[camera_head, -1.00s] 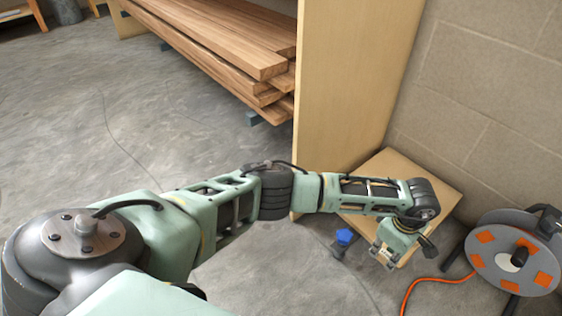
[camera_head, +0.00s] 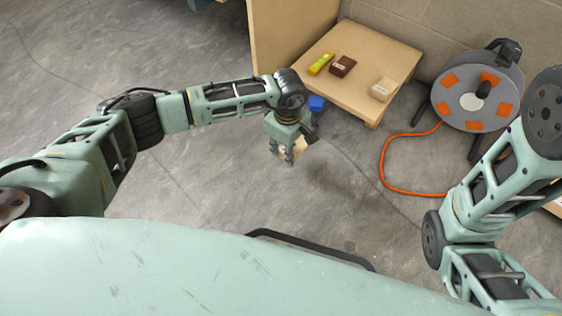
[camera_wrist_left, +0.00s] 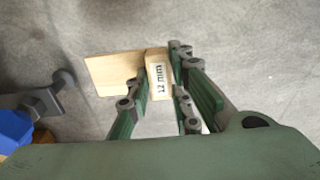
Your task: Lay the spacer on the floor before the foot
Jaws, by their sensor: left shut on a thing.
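My left gripper (camera_head: 286,152) is shut on a pale wooden spacer (camera_head: 295,153), above the concrete floor (camera_head: 330,200). In the left wrist view, the spacer (camera_wrist_left: 158,78) shows a "12 mm" label on the face between the fingers of the gripper (camera_wrist_left: 158,90). A wider flat part of it sticks out to the left. A blue part (camera_head: 316,103) stands just behind the gripper; it also shows at the left of the left wrist view (camera_wrist_left: 14,128), beside a grey metal piece (camera_wrist_left: 45,100). I cannot tell whether this is the foot. My right gripper is out of view.
A low wooden stand (camera_head: 345,90) holds a yellow level (camera_head: 321,64), a dark brown block (camera_head: 342,67) and a cream block (camera_head: 382,89). A tall wooden panel (camera_head: 285,40) is left of it. A cable reel (camera_head: 475,95) trails an orange cord (camera_head: 383,165). The floor nearer me is clear.

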